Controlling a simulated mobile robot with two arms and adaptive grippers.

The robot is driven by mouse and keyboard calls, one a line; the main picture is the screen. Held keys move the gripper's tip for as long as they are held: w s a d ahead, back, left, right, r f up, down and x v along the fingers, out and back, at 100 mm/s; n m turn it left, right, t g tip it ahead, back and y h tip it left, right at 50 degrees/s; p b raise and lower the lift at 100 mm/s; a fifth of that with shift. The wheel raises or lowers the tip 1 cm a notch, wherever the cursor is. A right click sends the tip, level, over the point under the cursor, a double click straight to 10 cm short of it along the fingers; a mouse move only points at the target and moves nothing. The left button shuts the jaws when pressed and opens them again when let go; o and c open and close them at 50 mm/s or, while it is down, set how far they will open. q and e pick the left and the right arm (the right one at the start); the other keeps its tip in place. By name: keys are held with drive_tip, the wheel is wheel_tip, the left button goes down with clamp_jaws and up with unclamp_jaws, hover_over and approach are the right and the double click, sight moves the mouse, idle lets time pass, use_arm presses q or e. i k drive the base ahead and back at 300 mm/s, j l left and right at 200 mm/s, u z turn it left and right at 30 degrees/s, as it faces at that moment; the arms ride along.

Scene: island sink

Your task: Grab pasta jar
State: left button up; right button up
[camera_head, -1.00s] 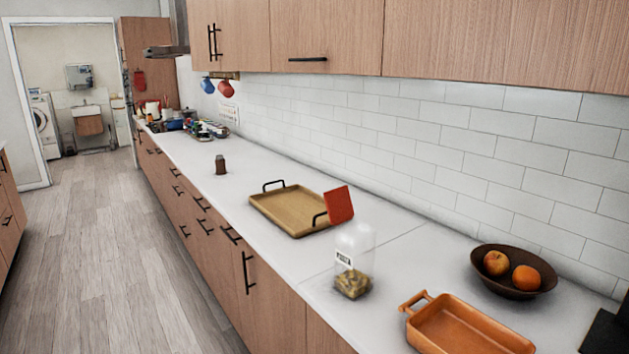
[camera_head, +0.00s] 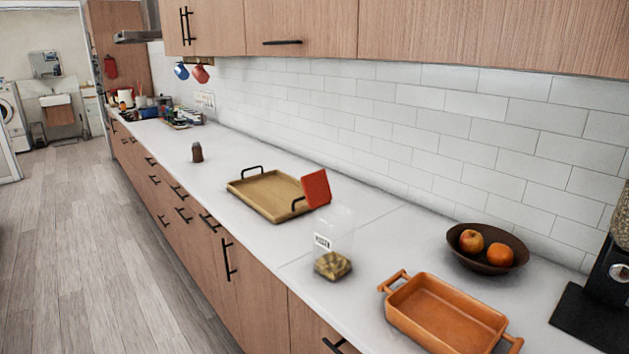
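The pasta jar (camera_head: 332,264) is a clear jar with a white label and some pasta at its bottom. It stands upright on the white counter near the front edge, between the wooden tray and the orange baking dish. Its upper part is transparent and hard to make out. Neither of my grippers shows in the head view.
A wooden tray (camera_head: 243,187) with black handles and a red object (camera_head: 316,187) at its right end lie behind the jar. An orange baking dish (camera_head: 447,337), a fruit bowl (camera_head: 486,264) and a black appliance (camera_head: 597,300) are to the right. Floor at left is clear.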

sight(333, 223)
drive_tip(key=i+j+z, duration=0.1)
drive_tip(key=z, duration=0.3)
drive_tip(key=j+z, duration=0.1)
drive_tip(key=z, duration=0.35)
drive_tip(key=i+j+z, duration=0.1)
drive_tip(key=z, duration=0.3)
drive_tip(key=j+z, duration=0.15)
drive_tip(key=z, duration=0.3)
drive_tip(key=j+z, duration=0.2)
drive_tip(key=j, duration=0.4)
drive_tip(key=j+z, duration=0.2)
drive_tip(key=j, duration=0.35)
drive_tip(key=j+z, duration=0.25)
drive_tip(key=j, duration=0.35)
drive_tip(key=k+j+z, duration=0.2)
drive_tip(key=j, duration=0.35)
drive_tip(key=j+z, duration=0.2)
drive_tip(key=j, duration=0.35)
drive_tip(key=k+j, duration=0.1)
drive_tip(key=j, duration=0.25)
drive_tip(key=k+j, duration=0.15)
drive_tip(key=j, duration=0.2)
drive_tip(key=k+j, duration=0.1)
drive_tip(key=j, duration=0.3)
